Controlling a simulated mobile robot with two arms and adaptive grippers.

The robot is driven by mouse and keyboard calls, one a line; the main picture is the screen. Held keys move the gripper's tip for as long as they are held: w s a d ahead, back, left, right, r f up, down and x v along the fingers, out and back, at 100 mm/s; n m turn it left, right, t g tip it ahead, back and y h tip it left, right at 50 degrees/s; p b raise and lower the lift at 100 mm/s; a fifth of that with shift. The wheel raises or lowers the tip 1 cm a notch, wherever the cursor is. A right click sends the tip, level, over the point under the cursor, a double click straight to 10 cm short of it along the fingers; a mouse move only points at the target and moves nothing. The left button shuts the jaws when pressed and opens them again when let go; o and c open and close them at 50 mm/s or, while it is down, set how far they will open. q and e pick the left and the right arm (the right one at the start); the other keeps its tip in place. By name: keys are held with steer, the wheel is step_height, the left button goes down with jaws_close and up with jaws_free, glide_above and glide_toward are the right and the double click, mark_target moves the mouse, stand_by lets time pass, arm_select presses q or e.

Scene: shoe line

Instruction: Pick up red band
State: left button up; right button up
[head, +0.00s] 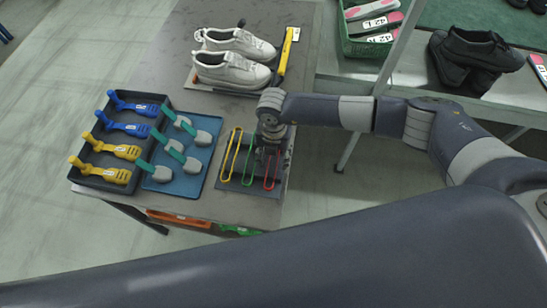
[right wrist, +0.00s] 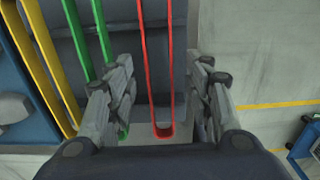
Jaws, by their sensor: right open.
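The red band (head: 270,172) is a thin long loop on the dark band tray (head: 233,182) near the table's right edge. In the right wrist view the red band (right wrist: 155,70) runs between the two open fingers of my right gripper (right wrist: 160,98), without visible contact. In the head view my right gripper (head: 268,150) is over the tray and partly covers the bands. A green band (head: 249,166) lies to the left of the red one, and a yellow band (head: 231,155) lies farther left. My left gripper is not in view.
A blue tray (head: 206,165) with several grey-green tools is left of the band tray. A dark tray (head: 86,178) with blue and yellow tools is farther left. White shoes (head: 232,68) stand at the back of the table (head: 180,60). A green crate (head: 362,48) is at the back right.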

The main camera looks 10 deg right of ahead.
steer(key=shift+c, duration=0.4)
steer(key=c, duration=0.8)
steer(key=shift+r, duration=0.2)
